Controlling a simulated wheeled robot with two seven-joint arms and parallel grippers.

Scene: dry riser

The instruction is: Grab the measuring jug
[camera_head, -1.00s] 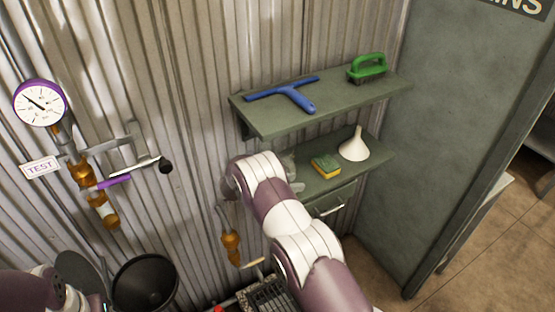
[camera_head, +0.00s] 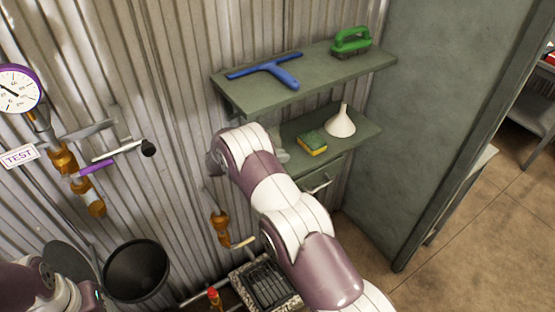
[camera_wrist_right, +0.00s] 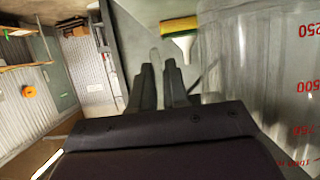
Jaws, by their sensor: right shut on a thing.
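The measuring jug (camera_wrist_right: 255,75) is clear with red number marks and fills the right side of the right wrist view. My right gripper (camera_wrist_right: 159,72) has its two dark fingers close together beside the jug's wall, shut on a thin clear part of it that looks like the handle. The grip itself is hard to make out. In the head view my right arm reaches to the lower shelf and hides most of the jug and the gripper. My left gripper is not in view; only part of my left arm shows at the lower left.
The lower shelf (camera_head: 355,130) holds a yellow-green sponge (camera_head: 312,143) and a white funnel (camera_head: 341,122). The upper shelf (camera_head: 255,98) above holds a blue squeegee (camera_head: 275,70) and a green brush (camera_head: 351,42). A grey panel (camera_head: 440,100) stands right. Pipework (camera_head: 75,170) and a black bucket (camera_head: 137,270) are left.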

